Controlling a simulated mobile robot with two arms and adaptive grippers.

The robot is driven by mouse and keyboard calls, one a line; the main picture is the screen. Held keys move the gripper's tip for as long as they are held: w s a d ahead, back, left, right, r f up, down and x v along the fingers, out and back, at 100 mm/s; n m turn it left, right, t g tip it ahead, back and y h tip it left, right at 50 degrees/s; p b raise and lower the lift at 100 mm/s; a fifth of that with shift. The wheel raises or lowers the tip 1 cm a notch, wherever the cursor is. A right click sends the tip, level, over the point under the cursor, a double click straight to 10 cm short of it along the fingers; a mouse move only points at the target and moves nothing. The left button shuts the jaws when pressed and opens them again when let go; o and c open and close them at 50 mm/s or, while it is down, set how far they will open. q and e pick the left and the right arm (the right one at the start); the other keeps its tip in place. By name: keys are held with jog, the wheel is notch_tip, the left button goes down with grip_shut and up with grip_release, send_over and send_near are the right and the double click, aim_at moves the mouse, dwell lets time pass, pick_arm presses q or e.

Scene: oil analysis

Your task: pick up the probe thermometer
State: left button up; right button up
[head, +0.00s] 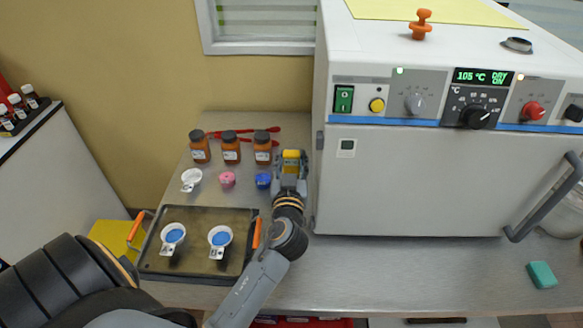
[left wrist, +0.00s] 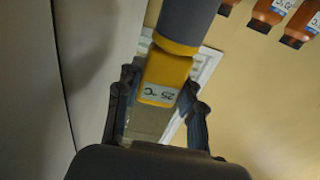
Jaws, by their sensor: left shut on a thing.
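The probe thermometer is yellow and grey, and its small display reads 25 °C in the left wrist view (left wrist: 163,80). In the head view its yellow part (head: 291,160) shows at the tip of my left gripper (head: 290,172). My left gripper, also in the left wrist view (left wrist: 157,100), is shut on the thermometer, with a finger on each side of its yellow body. It is beside the left face of the white oven, above the back of the bench. The thermometer's probe end cannot be made out. My right gripper is not in view.
The white oven (head: 415,185) stands close on the right. Several brown bottles (head: 231,148), a pink item (head: 228,180) and a blue item (head: 263,181) are left of the gripper. A dark tray (head: 196,266) holds two white cups with blue contents.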

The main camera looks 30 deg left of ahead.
pick_arm(q)
jog(key=shift+r, duration=0.45)
notch_tip(320, 180, up, 17)
jog(key=p, duration=0.1)
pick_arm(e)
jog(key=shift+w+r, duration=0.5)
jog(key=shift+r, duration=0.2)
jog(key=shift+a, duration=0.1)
